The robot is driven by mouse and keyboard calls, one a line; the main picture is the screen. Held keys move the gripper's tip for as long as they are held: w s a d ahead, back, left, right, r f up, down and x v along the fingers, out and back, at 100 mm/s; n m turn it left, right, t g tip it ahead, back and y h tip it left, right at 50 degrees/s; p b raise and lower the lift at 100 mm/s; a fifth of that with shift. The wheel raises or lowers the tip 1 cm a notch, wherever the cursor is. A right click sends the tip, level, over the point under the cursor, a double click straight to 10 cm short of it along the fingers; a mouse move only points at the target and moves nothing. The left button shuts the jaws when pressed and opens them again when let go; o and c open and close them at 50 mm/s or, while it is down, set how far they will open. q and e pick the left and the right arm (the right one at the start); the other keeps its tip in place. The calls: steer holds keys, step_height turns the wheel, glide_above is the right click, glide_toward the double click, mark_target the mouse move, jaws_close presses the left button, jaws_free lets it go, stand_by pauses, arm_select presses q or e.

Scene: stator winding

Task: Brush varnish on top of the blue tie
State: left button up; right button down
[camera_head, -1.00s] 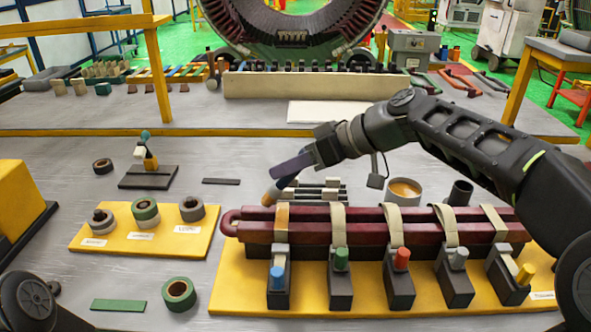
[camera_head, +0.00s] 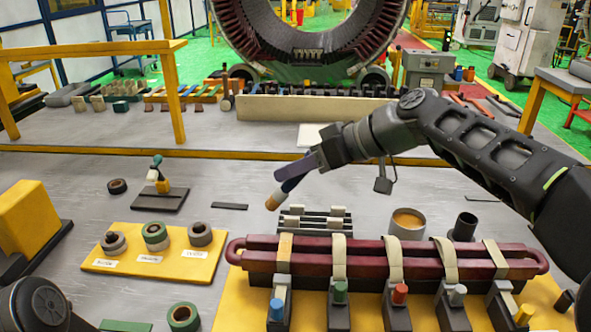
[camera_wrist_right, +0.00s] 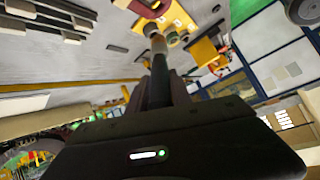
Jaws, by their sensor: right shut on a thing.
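A dark red coil (camera_head: 400,262) lies on dark supports over a yellow board, wrapped by several pale ties. The leftmost tie (camera_head: 284,262), above the blue-capped block (camera_head: 277,307), looks more amber than the cream others. The brush also shows in the right wrist view (camera_wrist_right: 158,70). My left gripper is out of view.
An open varnish can (camera_head: 408,222) and a dark cup (camera_head: 464,227) stand behind the coil. A dark rack (camera_head: 312,222) lies behind the tie. A yellow board (camera_head: 205,265) with tape rolls is at left. The table between it and the brush is mostly clear.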

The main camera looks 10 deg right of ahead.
stand_by(0.6)
steer(key=shift+w+d+f, duration=0.15)
steer(key=shift+w+f, duration=0.2)
steer(key=shift+w, duration=0.1)
steer(key=p, duration=0.4)
steer(key=shift+r+p, duration=0.3)
steer(key=shift+p, duration=0.1)
